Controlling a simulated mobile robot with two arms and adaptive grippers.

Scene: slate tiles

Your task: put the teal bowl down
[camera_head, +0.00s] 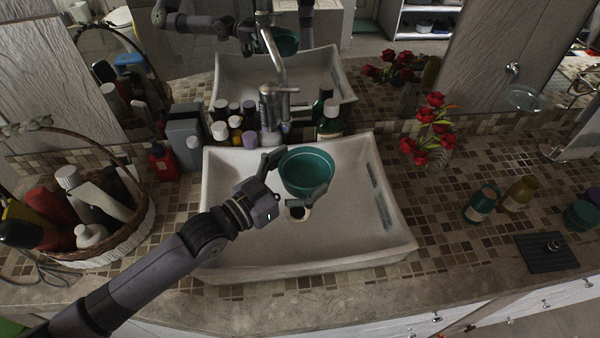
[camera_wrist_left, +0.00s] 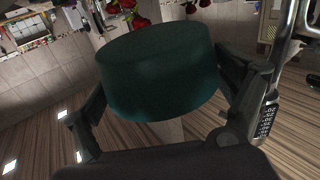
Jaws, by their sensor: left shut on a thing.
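The teal bowl (camera_head: 306,172) is in my left gripper (camera_head: 292,182), held upright over the white sink basin (camera_head: 345,235). The gripper is shut on the bowl, with one finger on each side of it. In the left wrist view the bowl (camera_wrist_left: 160,72) fills the middle between the two fingers (camera_wrist_left: 162,108). The bowl appears above the basin floor near the drain; its exact height is hard to tell. My right gripper is not in view.
A wicker basket (camera_head: 135,235) of bottles stands left. Several bottles (camera_head: 235,130) and the faucet (camera_head: 270,105) stand behind the basin. Red flowers (camera_head: 432,125), green and yellow jars (camera_head: 481,203) and a dark tray (camera_head: 545,254) are right. Tiled counter (camera_head: 430,220) beside the basin is clear.

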